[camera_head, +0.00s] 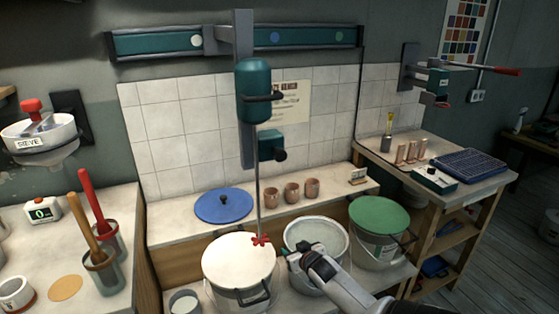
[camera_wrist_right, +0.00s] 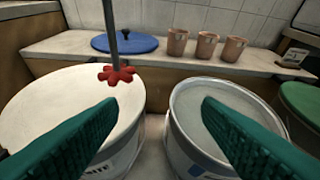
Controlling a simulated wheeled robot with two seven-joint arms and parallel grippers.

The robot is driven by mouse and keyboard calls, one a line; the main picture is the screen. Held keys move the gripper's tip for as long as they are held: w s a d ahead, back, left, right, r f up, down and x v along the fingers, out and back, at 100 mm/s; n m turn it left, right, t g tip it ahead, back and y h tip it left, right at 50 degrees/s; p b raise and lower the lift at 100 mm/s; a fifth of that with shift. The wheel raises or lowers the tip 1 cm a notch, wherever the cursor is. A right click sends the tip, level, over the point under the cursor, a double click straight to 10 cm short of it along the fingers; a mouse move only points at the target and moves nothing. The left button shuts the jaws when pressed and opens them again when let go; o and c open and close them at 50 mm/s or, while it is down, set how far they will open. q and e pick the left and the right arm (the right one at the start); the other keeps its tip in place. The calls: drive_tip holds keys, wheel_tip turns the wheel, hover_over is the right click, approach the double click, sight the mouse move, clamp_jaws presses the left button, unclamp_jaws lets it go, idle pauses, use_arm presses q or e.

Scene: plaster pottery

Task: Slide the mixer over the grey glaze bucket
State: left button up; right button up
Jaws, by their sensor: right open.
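The mixer (camera_head: 254,90) is a teal motor on a grey column that hangs from the wall rail (camera_head: 310,38). Its column is between the rail's white and blue dots. Its thin shaft ends in a red paddle (camera_head: 260,240), seen against the white bucket's (camera_head: 238,262) far right rim; the paddle also shows in the right wrist view (camera_wrist_right: 117,75). The grey glaze bucket (camera_head: 316,235) stands right of the white one, uncovered. My right gripper (camera_head: 292,252) is open and empty, near the gap between these buckets, below the mixer's handle (camera_head: 275,154). My left gripper is out of view.
A green-lidded bucket (camera_head: 378,216) stands to the right. A blue lid (camera_head: 224,205) and several clay cups (camera_head: 292,191) are on the ledge behind. The space around the mixer's column looks clear.

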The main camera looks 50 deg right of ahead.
wheel_tip(320, 180, up, 16)
drive_tip(key=w+d+r+t+h, duration=0.1)
drive_tip(key=w+d+t+h, duration=0.1)
drive_tip(key=t, duration=0.2)
approach(281, 158)
drive_tip(key=shift+m+h, duration=0.3)
drive_tip(key=shift+m, duration=0.1)
drive_tip(key=p+x, duration=0.1)
drive_tip(key=x, duration=1)
drive_tip(key=shift+w, duration=0.1)
drive_tip(key=shift+t, duration=0.3)
drive_tip(key=shift+a, duration=0.1)
drive_tip(key=shift+f, duration=0.1)
clamp_jaws()
